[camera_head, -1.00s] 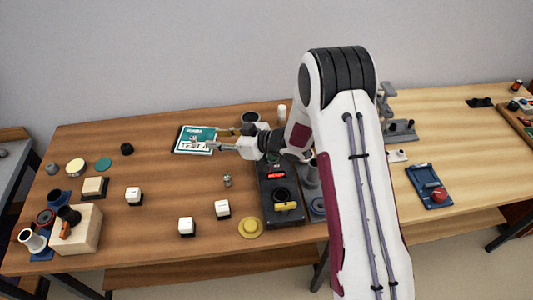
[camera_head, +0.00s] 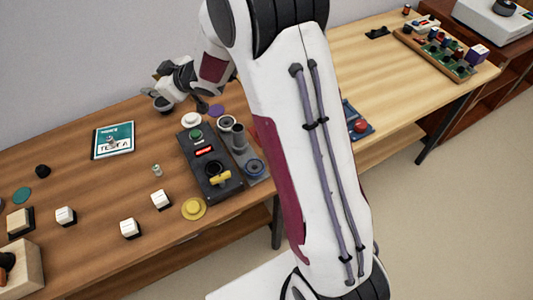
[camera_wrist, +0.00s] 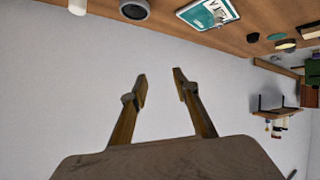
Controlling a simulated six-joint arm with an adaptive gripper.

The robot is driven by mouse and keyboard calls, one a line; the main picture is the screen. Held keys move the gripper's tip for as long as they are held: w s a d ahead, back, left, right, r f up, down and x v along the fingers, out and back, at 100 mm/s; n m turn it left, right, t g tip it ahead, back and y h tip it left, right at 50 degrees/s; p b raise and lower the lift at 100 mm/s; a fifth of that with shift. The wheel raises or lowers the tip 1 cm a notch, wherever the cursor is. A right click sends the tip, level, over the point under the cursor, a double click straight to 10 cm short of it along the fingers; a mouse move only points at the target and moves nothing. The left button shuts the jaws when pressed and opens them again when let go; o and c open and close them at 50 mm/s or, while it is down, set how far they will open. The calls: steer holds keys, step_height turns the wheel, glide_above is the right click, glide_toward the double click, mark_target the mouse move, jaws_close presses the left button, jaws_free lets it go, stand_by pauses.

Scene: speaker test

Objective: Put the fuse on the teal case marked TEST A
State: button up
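The teal case marked TEST A (camera_head: 124,131) lies flat on the brown table, left of centre in the head view. It also shows at the top of the wrist view (camera_wrist: 195,16). A small greyish object, seemingly the fuse (camera_head: 112,142), rests on the case over its label; its exact shape is too small to tell. My gripper (camera_head: 157,98) is beyond and to the right of the case, apart from it. In the wrist view my gripper's two fingers (camera_wrist: 160,72) are spread with nothing between them.
A small metallic cylinder (camera_head: 157,170) stands on the table right of the case. A black control box (camera_head: 211,168) with a red display stands farther right. White-topped blocks (camera_head: 130,228) and a yellow disc (camera_head: 193,208) are nearer. My arm hides part of the table.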

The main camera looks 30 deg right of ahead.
steer(key=s+d+r+m+h, duration=0.55)
steer(key=s+d+r, duration=0.7)
steer(key=s, duration=0.35)
steer(key=s+a+m+g, duration=0.1)
steer(key=s+g, duration=0.4)
steer(key=s, duration=2.1)
steer(key=shift+s+a+f+m, duration=0.35)
steer(key=shift+f+m, duration=0.1)
steer(key=shift+m, duration=0.4)
